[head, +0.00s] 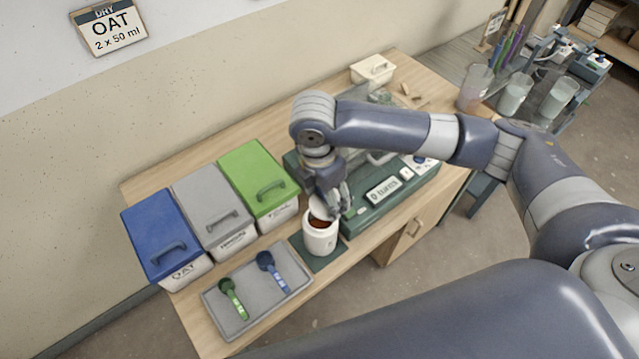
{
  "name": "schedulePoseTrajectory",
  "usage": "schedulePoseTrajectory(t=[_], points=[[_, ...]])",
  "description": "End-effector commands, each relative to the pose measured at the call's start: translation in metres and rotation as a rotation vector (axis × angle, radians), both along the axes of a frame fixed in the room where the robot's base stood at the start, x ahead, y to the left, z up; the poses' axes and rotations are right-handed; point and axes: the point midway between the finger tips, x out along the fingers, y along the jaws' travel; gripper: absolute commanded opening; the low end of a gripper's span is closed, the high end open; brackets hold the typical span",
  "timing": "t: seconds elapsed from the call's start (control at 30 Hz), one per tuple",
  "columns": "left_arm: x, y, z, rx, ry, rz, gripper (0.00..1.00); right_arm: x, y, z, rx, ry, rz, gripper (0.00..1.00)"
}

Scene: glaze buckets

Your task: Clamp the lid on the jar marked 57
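A white jar (320,238) stands open on a dark green mat (331,257) near the front edge of the bench. Reddish-brown contents show through its mouth. No number can be read on it. A pale, tilted disc that looks like its lid (321,206) is at the rear of the mouth, partly hidden by my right gripper. My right gripper (337,206), whose arm comes in from the right, points down right behind and above the jar. Its fingertips are close to the lid, but I cannot tell whether they grip it. My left gripper is not in view.
Blue (163,235), grey (211,208) and green-lidded (258,182) bins stand left of the jar. A grey tray (245,317) with a green scoop (232,298) and a blue scoop (272,271) lies in front. A green scale (391,205) stands close on the right.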

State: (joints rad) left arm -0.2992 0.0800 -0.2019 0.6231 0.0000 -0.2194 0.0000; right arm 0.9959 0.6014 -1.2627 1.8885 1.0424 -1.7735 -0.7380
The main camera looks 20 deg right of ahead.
Motion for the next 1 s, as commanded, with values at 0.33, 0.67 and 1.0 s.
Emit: schedulePoseTrajectory(t=[0.33, 0.67, 1.0], points=[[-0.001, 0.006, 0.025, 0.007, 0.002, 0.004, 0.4, 0.009, 0.011, -0.001, -0.002, 0.004, 0.457, 0.32], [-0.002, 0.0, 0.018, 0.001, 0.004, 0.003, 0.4, 0.011, 0.013, -0.01, -0.003, 0.005, 0.525, 0.32], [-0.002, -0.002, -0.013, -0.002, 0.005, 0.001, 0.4, 0.011, 0.012, -0.039, -0.004, 0.004, 0.523, 0.32]])
